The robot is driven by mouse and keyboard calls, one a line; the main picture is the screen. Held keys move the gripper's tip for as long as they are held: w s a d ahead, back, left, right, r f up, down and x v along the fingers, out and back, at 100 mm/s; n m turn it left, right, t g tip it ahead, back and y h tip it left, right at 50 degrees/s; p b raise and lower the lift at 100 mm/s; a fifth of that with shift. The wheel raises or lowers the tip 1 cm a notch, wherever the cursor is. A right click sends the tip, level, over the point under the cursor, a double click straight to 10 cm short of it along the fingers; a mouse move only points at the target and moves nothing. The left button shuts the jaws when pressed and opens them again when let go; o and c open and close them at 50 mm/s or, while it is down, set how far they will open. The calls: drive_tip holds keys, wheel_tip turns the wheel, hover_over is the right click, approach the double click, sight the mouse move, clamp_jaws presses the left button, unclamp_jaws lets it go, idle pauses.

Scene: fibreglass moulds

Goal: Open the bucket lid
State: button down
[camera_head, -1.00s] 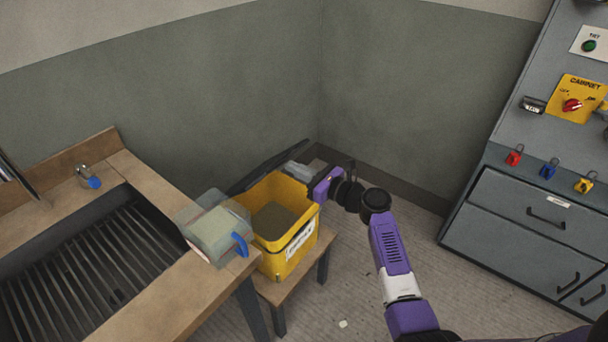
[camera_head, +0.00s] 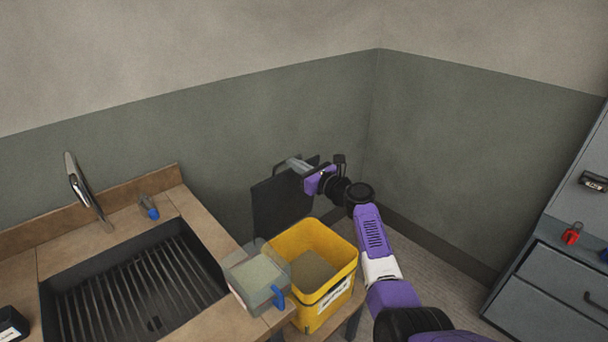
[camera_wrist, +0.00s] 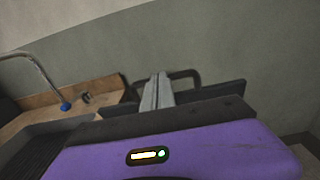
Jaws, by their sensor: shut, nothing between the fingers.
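The yellow bucket (camera_head: 335,282) stands open beside the sink counter, with greyish contents showing inside. Its dark lid (camera_head: 278,212) stands up nearly vertical behind the bucket, along the wall side. My gripper (camera_head: 297,165) is at the lid's upper edge, shut with nothing between its fingers. In the wrist view, the shut grey fingers (camera_wrist: 156,92) lie beside a dark handle loop on the lid (camera_wrist: 218,91). Whether they touch the lid is not clear.
A translucent container with a blue handle (camera_head: 257,277) sits on the counter corner, close to the bucket's left side. The sink (camera_head: 135,280) and tap (camera_head: 82,190) are further left. A grey cabinet (camera_head: 560,290) stands at right; walls meet behind the bucket.

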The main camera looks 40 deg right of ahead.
drive_tip(key=shift+w+r, duration=0.1)
drive_tip(key=shift+w, duration=0.25)
idle(0.3)
